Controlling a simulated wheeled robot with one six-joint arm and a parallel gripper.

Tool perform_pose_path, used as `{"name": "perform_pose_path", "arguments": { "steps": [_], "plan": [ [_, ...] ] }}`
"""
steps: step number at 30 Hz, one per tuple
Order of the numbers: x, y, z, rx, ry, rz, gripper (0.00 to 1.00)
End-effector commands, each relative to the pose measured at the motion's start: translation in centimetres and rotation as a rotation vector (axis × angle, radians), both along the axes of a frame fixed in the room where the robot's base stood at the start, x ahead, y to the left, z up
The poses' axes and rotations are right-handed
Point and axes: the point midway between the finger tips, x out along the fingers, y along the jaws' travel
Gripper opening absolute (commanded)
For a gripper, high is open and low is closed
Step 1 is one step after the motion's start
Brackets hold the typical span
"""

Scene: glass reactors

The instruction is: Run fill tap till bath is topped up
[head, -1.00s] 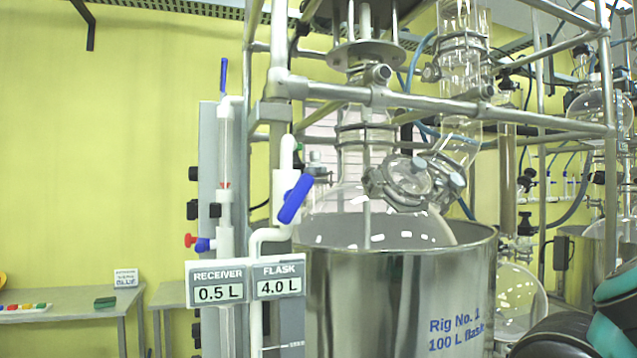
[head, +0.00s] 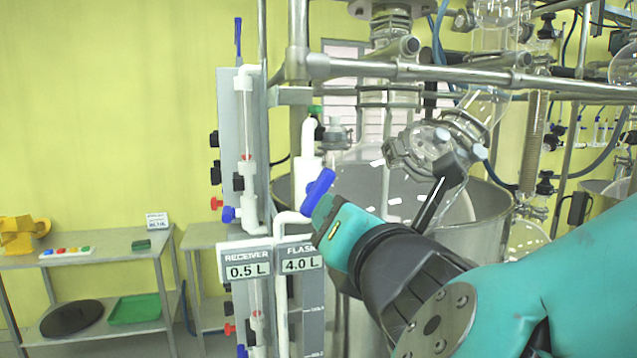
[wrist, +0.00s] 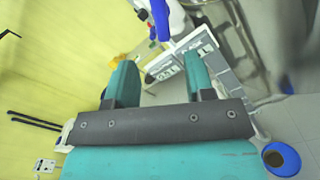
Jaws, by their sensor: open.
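The tap with a blue lever handle (head: 318,190) sits on a white pipe at the front left of the steel bath (head: 487,228). The lever is tilted, its upper end to the right. It also shows in the wrist view as a blue handle (wrist: 160,18) beyond the fingertips. My gripper (head: 333,225) is close to the lever in the head view; contact cannot be told there. In the wrist view my gripper (wrist: 159,62) is open, with nothing between its two teal fingers. A glass flask (head: 375,180) sits in the bath. The water level is not visible.
Signs read RECEIVER 0.5 L (head: 245,265) and FLASK 4.0 L (head: 299,259), just below the tap. A metal frame rail (head: 440,72) crosses above the bath. Another blue handle (head: 229,214) and red knobs are on the panel at left. A bench (head: 90,258) stands farther left.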

Motion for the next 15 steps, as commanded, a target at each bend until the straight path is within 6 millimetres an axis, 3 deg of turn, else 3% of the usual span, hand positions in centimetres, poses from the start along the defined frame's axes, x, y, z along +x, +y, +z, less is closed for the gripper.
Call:
{"name": "perform_pose_path", "arguments": {
  "steps": [9,15],
  "plan": [
    [7.3,1.8,0.5,0.0,0.003,-0.006,0.49],
    [10.4,2.9,0.3,0.0,0.002,-0.003,0.49]
  ]
}}
